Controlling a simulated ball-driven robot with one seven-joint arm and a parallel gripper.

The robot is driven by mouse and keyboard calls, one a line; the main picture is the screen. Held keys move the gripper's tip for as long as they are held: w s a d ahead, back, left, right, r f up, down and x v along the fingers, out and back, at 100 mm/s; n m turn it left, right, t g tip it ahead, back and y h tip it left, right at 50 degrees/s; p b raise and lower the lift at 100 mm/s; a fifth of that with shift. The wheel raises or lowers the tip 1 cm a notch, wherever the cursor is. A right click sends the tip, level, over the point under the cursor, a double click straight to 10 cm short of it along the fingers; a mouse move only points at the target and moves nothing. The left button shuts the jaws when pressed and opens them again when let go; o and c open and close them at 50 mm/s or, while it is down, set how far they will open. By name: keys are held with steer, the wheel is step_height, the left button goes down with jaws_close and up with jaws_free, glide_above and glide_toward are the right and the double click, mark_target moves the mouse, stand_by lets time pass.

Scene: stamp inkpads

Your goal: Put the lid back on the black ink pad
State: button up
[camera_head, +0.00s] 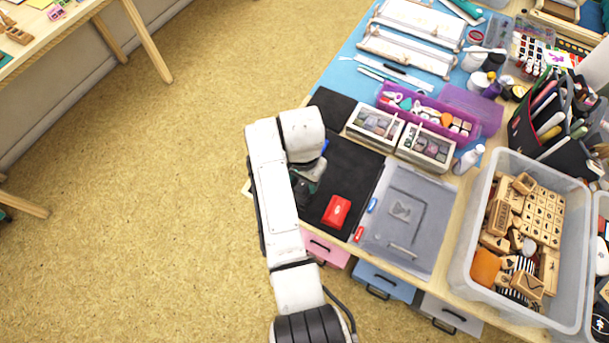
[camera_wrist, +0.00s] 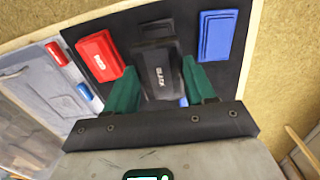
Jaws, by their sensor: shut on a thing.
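In the wrist view, my gripper (camera_wrist: 158,85) has its two green fingers closed on the sides of a black lid (camera_wrist: 158,72) with white "BLACK" lettering. Just beyond the lid lies a dark block (camera_wrist: 157,30), which looks like the open black ink pad; the lid partly overlaps it in this view. I cannot tell whether they touch. A red ink pad (camera_wrist: 100,55) is to the left and a blue one (camera_wrist: 217,36) to the right. In the head view, my arm hides most of the gripper (camera_head: 304,186), the lid and the black pad; the red pad (camera_head: 336,211) shows clearly.
The pads lie on a black mat (camera_head: 348,165) at the table's left edge. A clear plastic case (camera_head: 425,245) with red and blue clips borders it. Stamp boxes (camera_head: 374,128) stand behind, and a bin of wooden stamps (camera_head: 468,275) is at right.

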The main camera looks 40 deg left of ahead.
steer(key=shift+r+p, duration=0.1)
steer(key=shift+p, duration=0.2)
steer(key=shift+f+b, duration=2.05)
steer(key=shift+f, duration=0.8)
steer(key=shift+f, duration=0.6)
stand_by(1.1)
steer(key=o, duration=1.4)
steer(key=shift+r, duration=0.15)
steer(key=shift+r+p, duration=3.4)
